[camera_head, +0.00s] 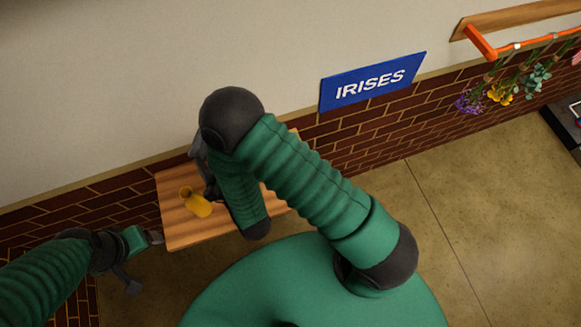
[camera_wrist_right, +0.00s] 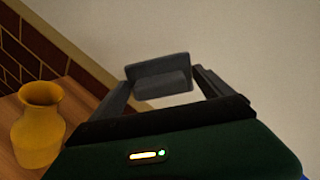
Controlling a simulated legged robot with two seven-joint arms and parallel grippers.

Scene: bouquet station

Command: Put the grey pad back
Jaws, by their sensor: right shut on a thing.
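The grey pad (camera_wrist_right: 160,75) is a dark grey block between the two fingers of my right gripper (camera_wrist_right: 163,86) in the right wrist view. The right gripper is shut on it, with the pale wall behind. In the head view my right gripper (camera_head: 203,165) is over the wooden table (camera_head: 182,232), largely hidden by my own arm. My left gripper (camera_head: 145,262) is at the lower left, beside the table's left edge, with its fingers apart and nothing between them.
A yellow vase (camera_head: 196,203) stands on the table near the right gripper; it also shows in the right wrist view (camera_wrist_right: 38,135). A blue IRISES sign (camera_head: 372,82) is on the wall. Flowers hang from an orange rail (camera_head: 480,42) at the upper right.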

